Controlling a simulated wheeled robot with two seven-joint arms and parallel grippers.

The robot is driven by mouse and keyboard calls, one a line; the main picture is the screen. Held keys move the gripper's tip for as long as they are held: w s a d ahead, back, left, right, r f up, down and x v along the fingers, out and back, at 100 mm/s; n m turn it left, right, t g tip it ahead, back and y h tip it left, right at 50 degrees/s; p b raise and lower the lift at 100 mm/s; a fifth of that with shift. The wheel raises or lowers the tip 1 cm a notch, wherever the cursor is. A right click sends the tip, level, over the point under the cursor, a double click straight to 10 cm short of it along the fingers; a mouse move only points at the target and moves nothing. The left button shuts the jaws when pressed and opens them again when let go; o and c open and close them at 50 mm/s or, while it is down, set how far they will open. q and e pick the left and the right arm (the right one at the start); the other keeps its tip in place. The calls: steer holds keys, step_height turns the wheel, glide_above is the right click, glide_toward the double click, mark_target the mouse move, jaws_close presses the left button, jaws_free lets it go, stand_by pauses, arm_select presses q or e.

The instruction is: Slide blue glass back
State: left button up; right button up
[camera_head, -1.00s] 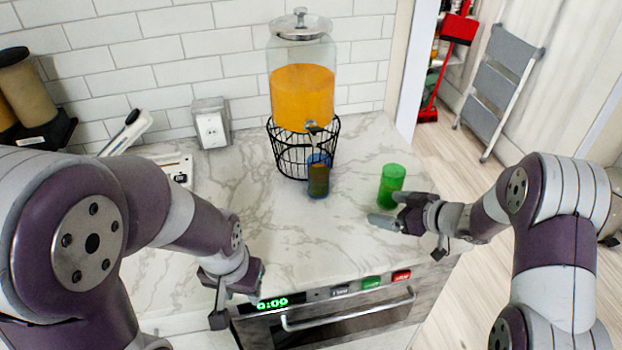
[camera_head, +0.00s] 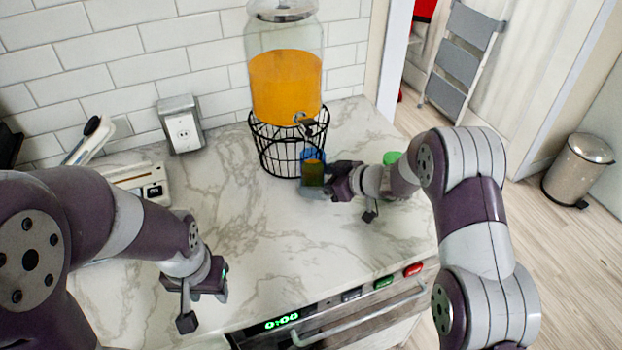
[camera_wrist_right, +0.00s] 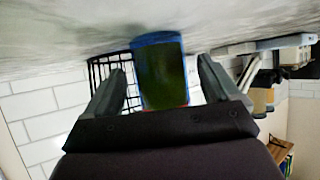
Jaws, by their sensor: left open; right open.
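The blue glass (camera_head: 312,172) stands on the marble counter under the dispenser's tap, with dark orange-brown content. My right gripper (camera_head: 322,184) is at the glass in the head view. In the right wrist view the glass (camera_wrist_right: 160,72) stands between the two open fingers of my right gripper (camera_wrist_right: 168,92), with gaps showing on both sides. The picture there is upside down. My left gripper (camera_head: 205,305) is open and empty over the counter's front left. The green glass (camera_head: 392,157) is mostly hidden behind my right arm.
A juice dispenser (camera_head: 286,85) with orange liquid sits on a black wire stand (camera_head: 262,140) just behind the blue glass. An oven handle (camera_head: 365,312) runs along the front. The counter's middle is clear.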

arm_select(q)
steer(key=shift+r, duration=0.1)
arm_select(e)
steer(key=shift+x, duration=0.8)
steer(key=c, duration=0.8)
arm_select(q)
steer(key=shift+r, duration=0.2)
arm_select(e)
steer(key=shift+s+d, duration=0.55)
steer(key=shift+s, duration=0.75)
steer(key=shift+s+d, duration=0.5)
steer(key=shift+s, duration=0.8)
steer(key=shift+s+d, duration=0.55)
steer(key=shift+s, duration=0.75)
